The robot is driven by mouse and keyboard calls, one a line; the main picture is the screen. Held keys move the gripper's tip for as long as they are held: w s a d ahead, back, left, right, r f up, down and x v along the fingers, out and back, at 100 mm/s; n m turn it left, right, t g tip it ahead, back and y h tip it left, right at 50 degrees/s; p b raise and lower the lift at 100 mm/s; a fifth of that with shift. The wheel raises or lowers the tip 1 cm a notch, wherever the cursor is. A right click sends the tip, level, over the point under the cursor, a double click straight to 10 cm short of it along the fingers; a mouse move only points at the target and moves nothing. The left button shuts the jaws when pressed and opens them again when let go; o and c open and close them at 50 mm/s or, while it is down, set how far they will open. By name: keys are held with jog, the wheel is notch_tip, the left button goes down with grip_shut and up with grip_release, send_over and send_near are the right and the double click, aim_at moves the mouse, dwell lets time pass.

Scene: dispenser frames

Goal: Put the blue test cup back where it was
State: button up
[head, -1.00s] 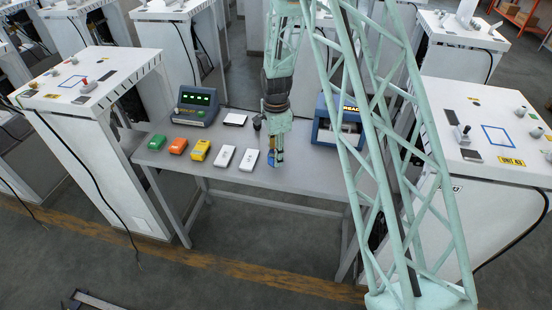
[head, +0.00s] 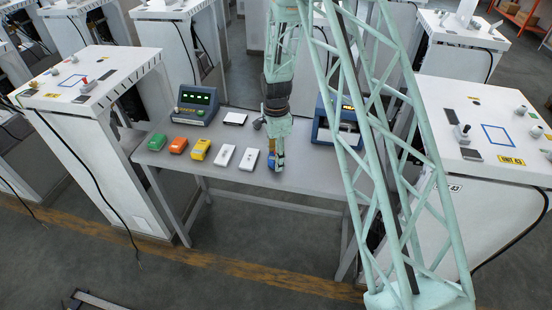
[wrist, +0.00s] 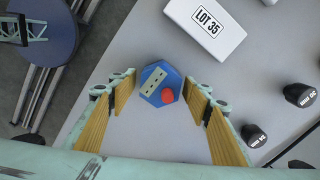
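The blue test cup (wrist: 153,72) shows in the wrist view as a blue six-sided piece seen from above, with a red round part and a pale strip on top. My gripper (wrist: 160,88) is open, with its yellow-padded fingers to the left and right of the cup. Narrow gaps show between the cup and both fingertips. In the head view my gripper (head: 277,160) is low over the front of the table, right of the white blocks. There the cup is mostly hidden by the gripper.
A white block marked LOT 35 (wrist: 205,28) lies close to the cup. Several small black cylinders (wrist: 254,135) stand to the right in the wrist view. A blue machine (head: 322,125) stands at right.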

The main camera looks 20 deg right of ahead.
jog(key=shift+r, duration=0.1)
dwell(0.3)
notch_tip(320, 180, up, 11)
jog(key=shift+f, duration=0.1)
jog(key=shift+r, duration=0.6)
jog(key=shift+r, duration=0.15)
dwell(0.9)
